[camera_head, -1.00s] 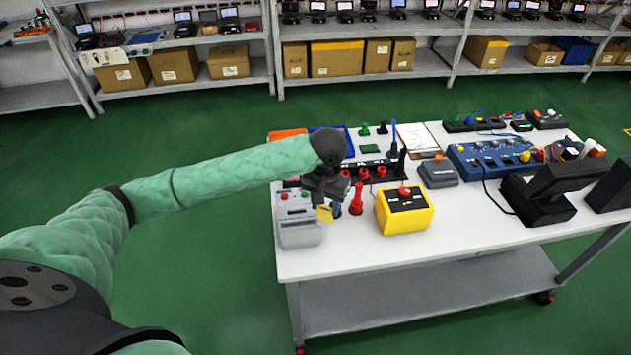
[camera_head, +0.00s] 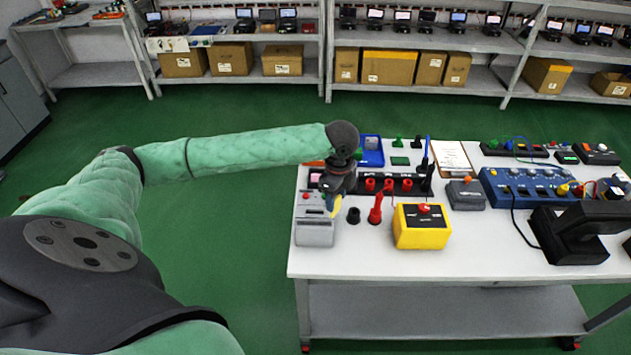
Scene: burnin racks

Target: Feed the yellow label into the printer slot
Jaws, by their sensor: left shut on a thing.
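The printer (camera_head: 314,232) is a grey box with small buttons on top, at the left front corner of the white table. My left gripper (camera_head: 334,205) points down over the printer's right side. It is shut on the yellow label (camera_head: 329,200), a small yellow piece that shows at its fingertips. The arm and gripper hide part of the printer's top. My right gripper is not in view.
A red plug-like part (camera_head: 376,209) and a yellow box with a red button (camera_head: 422,228) stand right of the printer. A black strip with red sockets (camera_head: 389,184) lies behind. The blue panel (camera_head: 520,187) is further right.

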